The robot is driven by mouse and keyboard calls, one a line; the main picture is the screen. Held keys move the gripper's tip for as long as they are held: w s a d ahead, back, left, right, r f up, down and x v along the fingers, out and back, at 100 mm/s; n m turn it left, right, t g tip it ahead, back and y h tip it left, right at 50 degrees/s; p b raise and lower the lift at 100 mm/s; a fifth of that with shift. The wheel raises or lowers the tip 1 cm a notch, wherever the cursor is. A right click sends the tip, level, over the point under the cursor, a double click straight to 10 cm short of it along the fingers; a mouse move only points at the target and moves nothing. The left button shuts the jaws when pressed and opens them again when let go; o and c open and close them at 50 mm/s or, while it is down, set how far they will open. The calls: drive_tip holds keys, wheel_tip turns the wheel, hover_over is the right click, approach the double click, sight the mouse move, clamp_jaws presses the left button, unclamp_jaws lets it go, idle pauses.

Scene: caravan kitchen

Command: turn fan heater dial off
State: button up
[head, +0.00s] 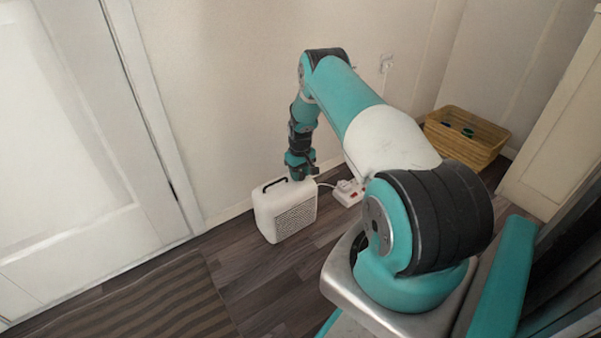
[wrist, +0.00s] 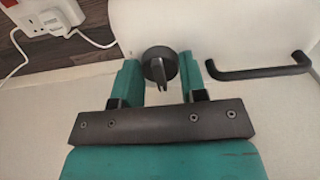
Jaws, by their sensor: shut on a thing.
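The white fan heater (head: 285,210) stands on the floor by the wall, with a front grille and a black carry handle (head: 274,184) on top. My gripper (head: 300,176) points down at the right part of its top. In the wrist view, the dark round dial (wrist: 158,54) with a raised pointer ridge sits between the two teal fingers of my gripper (wrist: 160,66), which is shut on it. The handle also shows at the right of the wrist view (wrist: 258,71). In the head view my gripper hides the dial. I cannot read any dial marking.
A white power strip (head: 348,192) with a plug and a red switch lies on the floor right of the heater, with a white cable. A wicker basket (head: 465,136) stands at the back right. A striped mat (head: 150,300) lies in front, left of the heater. A white door is at left.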

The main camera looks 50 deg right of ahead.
drive_tip(key=o, duration=0.9)
drive_tip(key=shift+o, duration=0.2)
wheel_tip(320, 180, up, 17)
drive_tip(key=p, duration=0.6)
drive_tip(key=shift+r+p, duration=0.2)
drive_tip(key=shift+p, duration=0.15)
